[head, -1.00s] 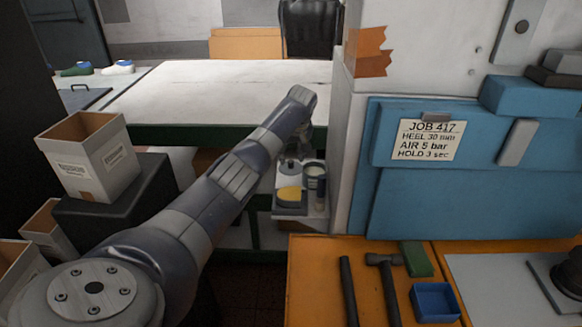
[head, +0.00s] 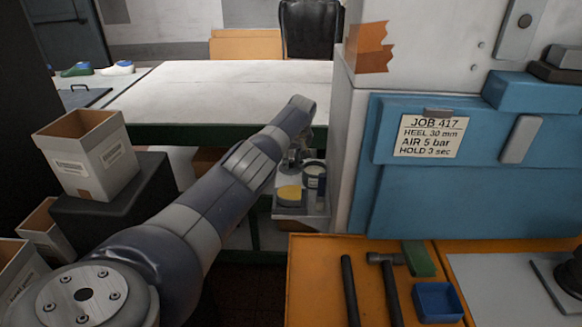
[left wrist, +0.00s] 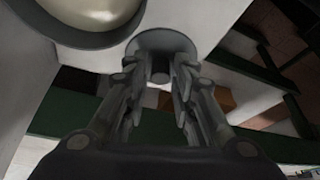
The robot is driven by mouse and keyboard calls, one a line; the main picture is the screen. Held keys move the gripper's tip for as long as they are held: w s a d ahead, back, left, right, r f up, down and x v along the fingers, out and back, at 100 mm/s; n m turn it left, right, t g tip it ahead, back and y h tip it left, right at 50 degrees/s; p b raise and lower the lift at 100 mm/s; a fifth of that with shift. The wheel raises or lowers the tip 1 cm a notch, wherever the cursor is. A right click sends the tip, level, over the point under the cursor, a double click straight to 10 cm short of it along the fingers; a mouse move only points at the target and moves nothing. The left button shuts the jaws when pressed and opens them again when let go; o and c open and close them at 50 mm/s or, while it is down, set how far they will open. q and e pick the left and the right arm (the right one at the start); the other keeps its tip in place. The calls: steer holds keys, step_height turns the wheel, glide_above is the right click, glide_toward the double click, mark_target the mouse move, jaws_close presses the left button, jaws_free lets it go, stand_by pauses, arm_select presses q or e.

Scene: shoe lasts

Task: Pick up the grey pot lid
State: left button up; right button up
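The grey pot lid (left wrist: 162,42) is a round dark-grey disc with a small knob (left wrist: 159,76), at the top centre of the left wrist view. My left gripper (left wrist: 157,72) is open, its two fingers spread on either side of the knob with a gap visible at each side. In the head view the same gripper (head: 294,153) is small, at the end of my arm over the back of a small shelf, and it largely hides the lid. My right gripper is not in view.
A white-topped bench (head: 220,90) stands behind. A blue panel (head: 460,200) and orange bench (head: 310,285) with tools are to the right.

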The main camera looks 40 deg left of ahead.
arm_select(q)
steer(key=shift+c, duration=1.1)
